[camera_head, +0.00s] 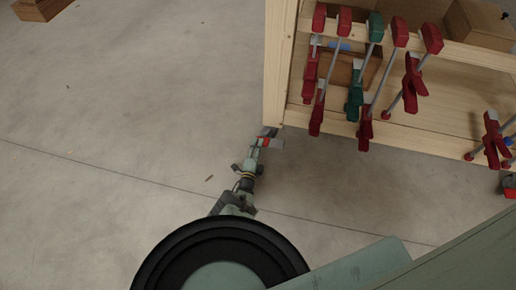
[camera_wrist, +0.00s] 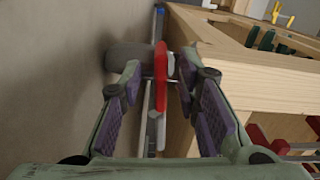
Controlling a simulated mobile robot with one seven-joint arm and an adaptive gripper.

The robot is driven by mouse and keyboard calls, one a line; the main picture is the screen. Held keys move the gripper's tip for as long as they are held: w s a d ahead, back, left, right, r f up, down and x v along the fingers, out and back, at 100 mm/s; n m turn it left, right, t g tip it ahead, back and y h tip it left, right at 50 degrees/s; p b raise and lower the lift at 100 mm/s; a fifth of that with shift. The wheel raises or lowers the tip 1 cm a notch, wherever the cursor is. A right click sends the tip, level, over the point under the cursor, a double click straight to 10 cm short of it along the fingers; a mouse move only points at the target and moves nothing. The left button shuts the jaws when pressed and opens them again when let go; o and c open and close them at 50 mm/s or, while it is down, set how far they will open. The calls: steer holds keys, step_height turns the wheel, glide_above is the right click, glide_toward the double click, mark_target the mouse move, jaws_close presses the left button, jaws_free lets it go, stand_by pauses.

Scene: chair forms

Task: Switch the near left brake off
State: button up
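The near left brake (camera_head: 264,140) is a small red pedal at the near left foot of the wooden rack, partly hidden by my gripper in the head view. In the wrist view the red brake (camera_wrist: 161,72) stands as an upright red strip between my fingers, beside a dark grey wheel (camera_wrist: 126,54). My gripper (camera_wrist: 160,66) is open, with one finger on each side of the red strip. I cannot tell whether either finger touches it. In the head view my gripper (camera_head: 257,146) is low, at the rack's corner. Whether the brake is on or off is unclear.
The wooden rack (camera_head: 277,85) rises right beside my gripper, its post (camera_wrist: 182,135) close to the right finger. Several red and green clamps (camera_head: 375,28) hang on it. A wooden box (camera_head: 40,9) lies far left. The concrete floor on the left is mostly clear.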

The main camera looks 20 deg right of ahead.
steer(key=shift+w+d, duration=0.2)
steer(key=shift+w, duration=0.05)
steer(key=shift+c, duration=0.5)
jaws_close()
